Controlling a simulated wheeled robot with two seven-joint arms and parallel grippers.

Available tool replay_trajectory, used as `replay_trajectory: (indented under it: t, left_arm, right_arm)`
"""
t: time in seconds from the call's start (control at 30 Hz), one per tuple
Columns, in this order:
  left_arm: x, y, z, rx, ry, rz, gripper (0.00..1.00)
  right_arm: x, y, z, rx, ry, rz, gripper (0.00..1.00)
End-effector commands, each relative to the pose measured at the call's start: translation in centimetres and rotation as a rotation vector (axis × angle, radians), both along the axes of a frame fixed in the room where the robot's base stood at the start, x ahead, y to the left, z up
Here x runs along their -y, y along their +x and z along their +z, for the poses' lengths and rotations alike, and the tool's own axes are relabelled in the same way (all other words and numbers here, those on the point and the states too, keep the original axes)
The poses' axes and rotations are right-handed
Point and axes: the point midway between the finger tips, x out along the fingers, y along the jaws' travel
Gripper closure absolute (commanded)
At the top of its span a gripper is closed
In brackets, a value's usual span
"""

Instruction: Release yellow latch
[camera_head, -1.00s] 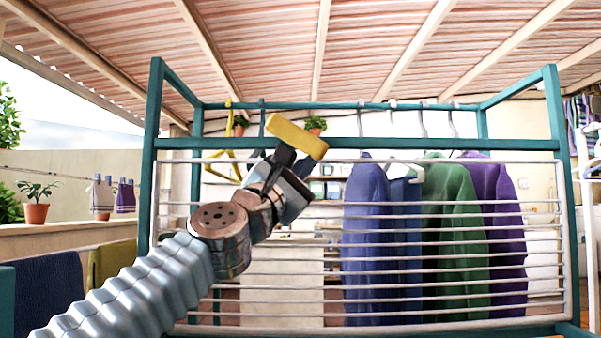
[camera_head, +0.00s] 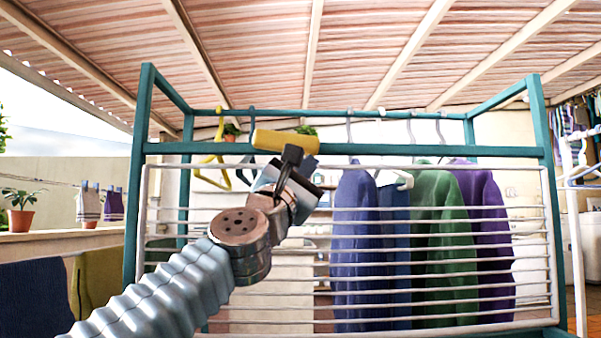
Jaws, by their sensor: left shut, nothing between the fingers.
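The yellow latch (camera_head: 285,141) is a short bar on the upper front rail of the teal rack (camera_head: 420,151). It lies nearly level, in line with that rail. My left gripper (camera_head: 291,156) is just below and in front of the latch, its dark fingertips overlapping the latch's lower edge in the picture. Its fingers are shut with nothing between them. I cannot tell whether they touch the latch. The white barred panel (camera_head: 440,207) stands upright in the rack's front, behind my arm. My right gripper is not in view.
Blue, green (camera_head: 440,240) and purple garments hang behind the panel. A yellow hanger (camera_head: 213,160) hangs at the rack's back left. Dark blue cloth (camera_head: 35,300) and a potted plant (camera_head: 20,215) are at the left. A white stand (camera_head: 577,230) is at the right.

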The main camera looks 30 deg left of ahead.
Motion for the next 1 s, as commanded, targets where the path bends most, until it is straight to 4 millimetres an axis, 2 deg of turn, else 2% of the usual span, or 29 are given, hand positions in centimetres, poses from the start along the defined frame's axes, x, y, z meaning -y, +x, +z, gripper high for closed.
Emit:
replay_trajectory:
  t: [0.4, 1.0]
  left_arm:
    - [0.62, 0.39, 0.62, 0.000, 0.001, 0.001, 1.00]
    - [0.66, 0.39, 0.43, 0.001, 0.001, 0.000, 1.00]
  right_arm:
    - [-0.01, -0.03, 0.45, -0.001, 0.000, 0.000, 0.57]
    - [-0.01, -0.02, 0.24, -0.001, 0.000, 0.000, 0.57]
